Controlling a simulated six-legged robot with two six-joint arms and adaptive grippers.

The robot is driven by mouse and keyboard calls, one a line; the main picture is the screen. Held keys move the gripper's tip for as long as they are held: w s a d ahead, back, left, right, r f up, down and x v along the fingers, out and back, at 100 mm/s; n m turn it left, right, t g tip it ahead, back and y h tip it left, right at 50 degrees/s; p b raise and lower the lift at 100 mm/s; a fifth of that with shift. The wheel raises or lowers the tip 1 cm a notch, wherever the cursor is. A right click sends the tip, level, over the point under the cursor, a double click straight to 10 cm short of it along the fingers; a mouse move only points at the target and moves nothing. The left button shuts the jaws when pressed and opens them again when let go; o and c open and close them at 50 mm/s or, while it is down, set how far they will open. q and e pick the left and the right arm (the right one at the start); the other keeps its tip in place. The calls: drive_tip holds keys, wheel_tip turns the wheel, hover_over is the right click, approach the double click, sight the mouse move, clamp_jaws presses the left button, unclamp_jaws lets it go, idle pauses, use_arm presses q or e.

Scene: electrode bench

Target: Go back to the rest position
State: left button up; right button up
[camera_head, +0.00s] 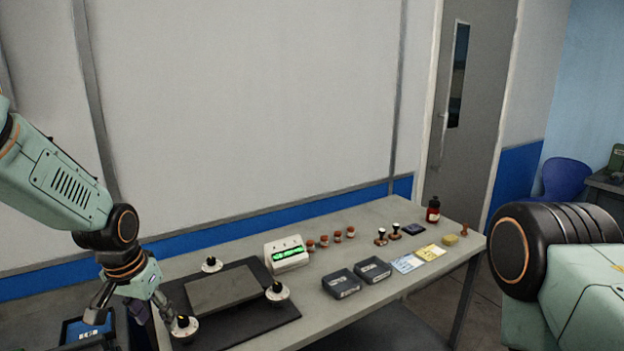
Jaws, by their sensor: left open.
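My left gripper (132,316) is at the lower left, at the left end of the bench (335,258). Its fingers are spread and I see nothing between them. Its right finger is close to a white round electrode with a dark knob (184,327); I cannot tell whether they touch. Similar white pieces stand at the back (212,265) and right (277,292) of a grey plate (222,291) on a black mat (272,328). Only part of my right arm shows, at the right edge; its gripper is out of view.
A white meter (287,253) with a green display stands behind the mat. Several small red-brown pieces (337,236), two dark boxes (341,283) (373,270), cards (407,263), a yellow block (450,240) and a red bottle (433,211) occupy the bench's right. The air above the bench is clear.

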use_arm(q)
drive_tip(key=s+d+f+n+t+b, duration=0.1)
drive_tip(key=s+d+f+b, duration=0.25)
drive_tip(key=f, duration=0.55)
drive_tip(key=s+d+f+n+t+b, duration=0.1)
drive_tip(key=s+d+f+b, duration=0.15)
drive_tip(key=s+f, duration=0.45)
drive_tip(key=s+f+g+b, duration=0.4)
drive_tip(key=s+f+b, duration=0.6)
drive_tip(key=s+f, duration=1.2)
drive_tip(key=s+d, duration=0.1)
drive_tip(key=s, duration=0.2)
drive_tip(key=shift+b, duration=0.35)
drive_tip(key=shift+w, duration=0.1)
